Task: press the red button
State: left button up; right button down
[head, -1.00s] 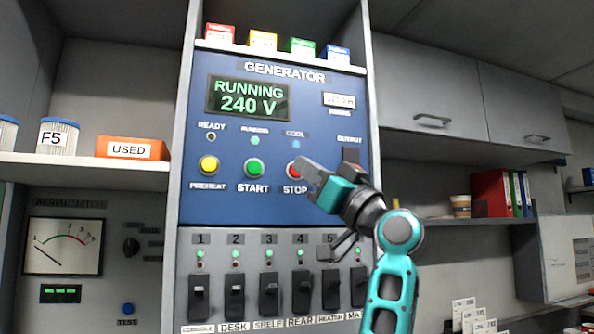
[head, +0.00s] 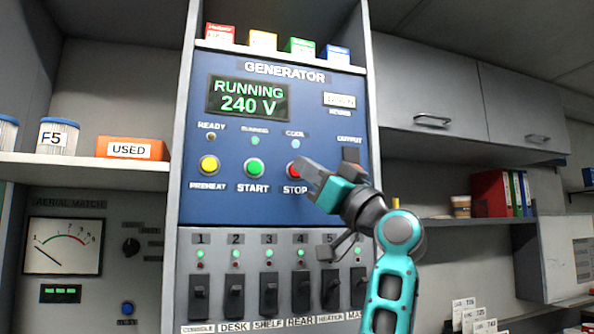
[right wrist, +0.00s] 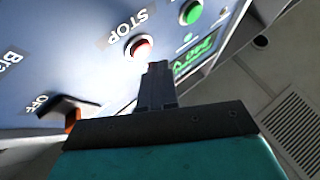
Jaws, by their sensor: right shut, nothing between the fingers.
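The red button (head: 293,170), marked STOP, is on the blue generator panel (head: 225,211), right of the green START button. My right gripper (head: 303,167) is shut and empty, with its tips at the red button and covering part of it in the head view. In the right wrist view the red button (right wrist: 141,47) shows just beyond the shut fingertips (right wrist: 157,66). I cannot tell whether they touch. The display (head: 248,100) reads RUNNING 240 V. My left gripper is not in view.
A green START button (head: 254,168) and a yellow PREHEAT button (head: 209,166) are to the left. A dark OUTPUT switch (head: 350,158) is close to the right of my gripper. Several black breaker switches (head: 268,293) line the grey panel below.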

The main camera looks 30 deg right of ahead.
jog(key=shift+w, duration=0.1)
dwell(0.3)
jog(key=shift+w+d, duration=0.1)
jog(key=shift+w, duration=0.25)
jog(key=shift+w+d, duration=0.1)
jog(key=shift+w, duration=0.3)
dwell(0.6)
jog(key=shift+s, duration=0.1)
jog(key=shift+s+a, duration=0.2)
jog(key=shift+s, duration=0.5)
jog(key=s, duration=0.2)
jog(key=s+a+b, duration=0.1)
jog(key=s, duration=0.2)
jog(key=shift+a, duration=0.1)
dwell(0.3)
